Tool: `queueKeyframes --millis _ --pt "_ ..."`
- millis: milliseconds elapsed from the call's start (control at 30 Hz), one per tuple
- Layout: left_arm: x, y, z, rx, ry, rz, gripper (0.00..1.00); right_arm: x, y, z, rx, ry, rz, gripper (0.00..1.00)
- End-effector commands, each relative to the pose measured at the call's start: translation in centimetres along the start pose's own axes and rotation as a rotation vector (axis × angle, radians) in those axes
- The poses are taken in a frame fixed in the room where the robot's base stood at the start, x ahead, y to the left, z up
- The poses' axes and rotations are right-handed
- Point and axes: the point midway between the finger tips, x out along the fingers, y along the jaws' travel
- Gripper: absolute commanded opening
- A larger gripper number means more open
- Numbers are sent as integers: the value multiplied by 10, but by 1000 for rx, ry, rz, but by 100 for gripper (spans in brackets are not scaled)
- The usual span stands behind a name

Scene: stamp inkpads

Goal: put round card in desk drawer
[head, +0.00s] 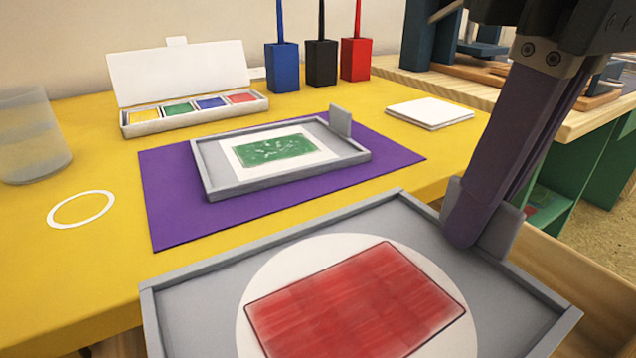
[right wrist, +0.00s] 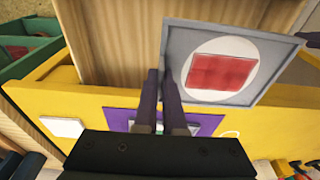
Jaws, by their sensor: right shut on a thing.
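A white round card (head: 262,295) with a red rectangle on it lies in a grey tray (head: 165,285) in the front of the head view. The right wrist view also shows the card (right wrist: 222,93) in the tray (right wrist: 200,27). My right gripper (head: 478,225) is shut on the upright tab at the tray's edge, with purple fingers on either side of it. The tray is held slightly tilted beside the yellow desk, over the open wooden desk drawer (head: 560,262). The drawer's bare wooden floor (right wrist: 110,40) shows in the right wrist view.
On the yellow desk (head: 100,265), a second grey tray (head: 215,180) with a green-printed card rests on a purple mat (head: 180,215). An inkpad box (head: 180,80), a cup (head: 30,140), a white ring (head: 80,209), stamps (head: 320,60) and white cards (head: 430,112) stand around.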

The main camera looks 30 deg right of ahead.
Motion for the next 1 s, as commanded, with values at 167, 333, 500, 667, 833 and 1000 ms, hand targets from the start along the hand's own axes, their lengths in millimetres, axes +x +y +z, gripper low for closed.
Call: queueKeyframes --millis 167,333,500,667,833,1000 --pt "20 1 6 0 1 0 50 45 0 9 -2 -8 0 0" --pt "38 1 12 0 1 0 50 96 0 16 -1 -7 1 0" --pt "49 2 15 -1 2 0 50 130 0 21 -1 -5 0 0" --pt "49 2 15 -1 2 0 50 135 0 13 -1 2 0 0" --pt "53 2 16 -2 3 1 50 139 0 -11 2 3 -1 0" --pt "59 3 17 -5 4 3 50 152 0 -17 -2 -3 0 0"
